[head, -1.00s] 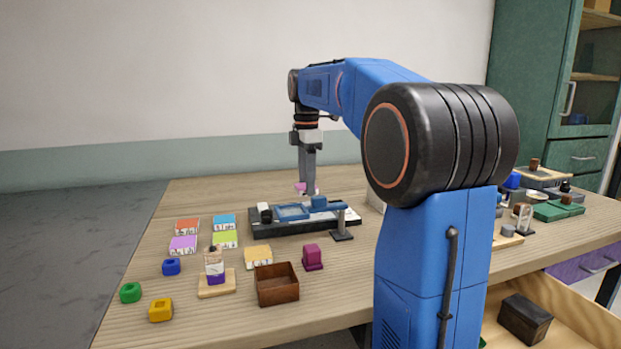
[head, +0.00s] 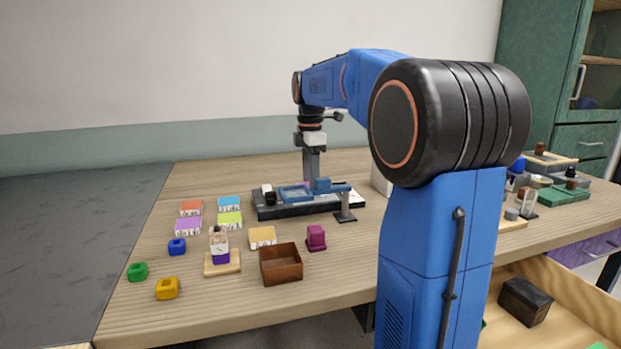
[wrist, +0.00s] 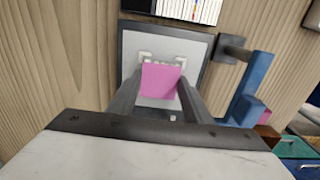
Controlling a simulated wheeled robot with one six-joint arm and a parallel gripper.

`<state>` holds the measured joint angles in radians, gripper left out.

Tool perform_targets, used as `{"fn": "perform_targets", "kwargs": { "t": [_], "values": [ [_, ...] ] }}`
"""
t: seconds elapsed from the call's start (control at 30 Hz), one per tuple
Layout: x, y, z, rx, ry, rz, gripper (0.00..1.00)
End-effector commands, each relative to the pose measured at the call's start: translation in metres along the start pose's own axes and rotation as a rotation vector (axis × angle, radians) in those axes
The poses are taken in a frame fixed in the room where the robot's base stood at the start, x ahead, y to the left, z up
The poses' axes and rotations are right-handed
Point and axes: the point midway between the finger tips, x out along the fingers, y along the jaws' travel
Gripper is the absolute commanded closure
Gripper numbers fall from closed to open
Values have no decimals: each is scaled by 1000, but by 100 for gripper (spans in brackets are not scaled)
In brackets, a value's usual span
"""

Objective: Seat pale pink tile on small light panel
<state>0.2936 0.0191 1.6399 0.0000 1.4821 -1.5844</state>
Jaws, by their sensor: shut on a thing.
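The pale pink tile (wrist: 161,82) is held between the two fingers of my gripper (wrist: 158,95) in the wrist view. It overlaps a light grey panel (wrist: 196,52) in a dark frame. Whether the tile touches the panel or hangs just above it I cannot tell. A pale bracket (wrist: 146,57) shows at the tile's far edge. In the head view my gripper (head: 310,178) points down behind the blue parts of a black-based fixture (head: 287,211). Only a trace of pink shows there, and the panel is hidden.
A blue bar (wrist: 247,92) stands close to the right finger. A dark-framed display (wrist: 198,12) lies beyond the panel. Near the front are a brown box (head: 281,268), a magenta block (head: 316,238) and several coloured tiles and nuts. Bare wood lies left of the panel.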

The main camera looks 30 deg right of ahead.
Motion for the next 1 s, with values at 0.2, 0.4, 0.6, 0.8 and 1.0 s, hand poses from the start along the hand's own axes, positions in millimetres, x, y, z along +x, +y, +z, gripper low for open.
{"fn": "perform_targets", "kwargs": {
  "t": [0.2, 0.4, 0.6, 0.8, 1.0],
  "values": [
    [0, 0, 0, 0, 0, 0, 81],
    [0, 0, 0, 0, 0, 0, 33],
    [0, 0, 0, 0, 0, 0, 33],
    [-16, 1, 0, 0, 0, 2, 33],
    [-53, 1, 0, 0, 0, 2, 33]
  ]
}}
